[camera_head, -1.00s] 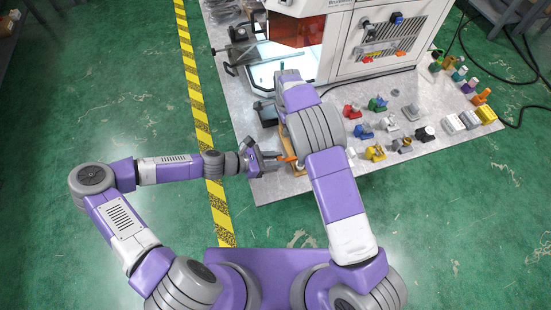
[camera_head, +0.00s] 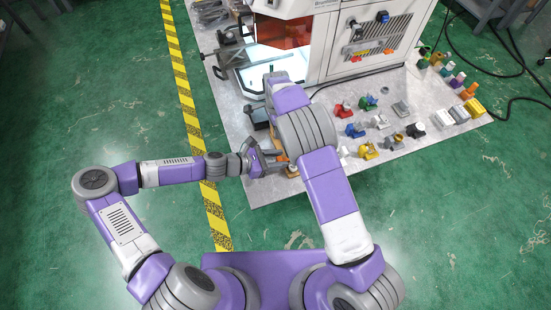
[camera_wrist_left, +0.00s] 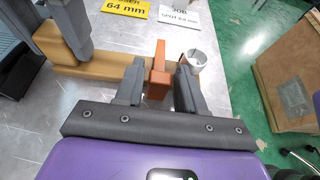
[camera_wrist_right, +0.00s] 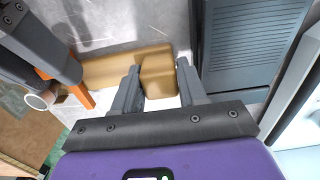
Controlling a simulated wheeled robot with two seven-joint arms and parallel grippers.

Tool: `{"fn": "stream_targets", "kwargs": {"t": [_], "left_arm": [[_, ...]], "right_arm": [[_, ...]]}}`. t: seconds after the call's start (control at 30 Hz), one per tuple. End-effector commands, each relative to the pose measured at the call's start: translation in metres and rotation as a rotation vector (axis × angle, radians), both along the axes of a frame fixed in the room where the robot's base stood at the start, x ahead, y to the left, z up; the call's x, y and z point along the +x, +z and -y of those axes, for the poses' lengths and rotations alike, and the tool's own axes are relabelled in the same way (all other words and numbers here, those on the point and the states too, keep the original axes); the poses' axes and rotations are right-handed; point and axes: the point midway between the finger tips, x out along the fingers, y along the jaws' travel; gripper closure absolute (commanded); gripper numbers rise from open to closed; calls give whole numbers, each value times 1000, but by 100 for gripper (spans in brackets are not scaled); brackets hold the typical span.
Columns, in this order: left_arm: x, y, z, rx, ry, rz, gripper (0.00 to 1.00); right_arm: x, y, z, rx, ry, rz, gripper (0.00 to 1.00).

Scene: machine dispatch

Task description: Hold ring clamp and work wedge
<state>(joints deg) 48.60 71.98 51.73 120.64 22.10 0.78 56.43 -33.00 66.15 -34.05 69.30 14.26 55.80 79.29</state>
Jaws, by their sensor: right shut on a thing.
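The tan ring clamp (camera_wrist_left: 95,70) lies across the left wrist view, with a pale ring (camera_wrist_left: 196,60) at its right end. My right gripper (camera_wrist_right: 158,78) is shut on the tan clamp body (camera_wrist_right: 110,68); in the left wrist view it shows at upper left (camera_wrist_left: 72,30). The orange wedge (camera_wrist_left: 158,72) stands upright at the clamp, between the fingers of my left gripper (camera_wrist_left: 158,80). Those fingers are apart, with a gap on each side of the wedge. In the head view my left gripper (camera_head: 262,160) is beside the clamp; my right arm hides the right gripper.
A yellow sign (camera_wrist_left: 127,8) and a white sign (camera_wrist_left: 178,16) lie beyond the clamp. Several coloured parts (camera_head: 368,150) sit on the grey table at right. A white machine (camera_head: 375,45) stands behind. A dark ribbed box (camera_wrist_right: 250,45) is close to my right gripper.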

Motion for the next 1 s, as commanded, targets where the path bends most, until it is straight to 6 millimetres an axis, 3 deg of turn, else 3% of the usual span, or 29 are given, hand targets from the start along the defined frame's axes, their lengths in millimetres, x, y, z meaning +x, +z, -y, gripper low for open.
{"fn": "stream_targets", "kwargs": {"t": [0.07,0.47,0.6,1.0], "left_arm": [[0,0,0,0,0,0,49],[-2,-1,-11,2,3,0,49],[-9,-1,-32,4,5,-1,49],[-31,30,-100,5,5,-1,49]], "right_arm": [[1,0,1,-1,-1,1,98],[1,1,2,-2,-1,3,98],[1,1,2,-3,0,4,98],[1,0,2,-3,0,3,98]]}}
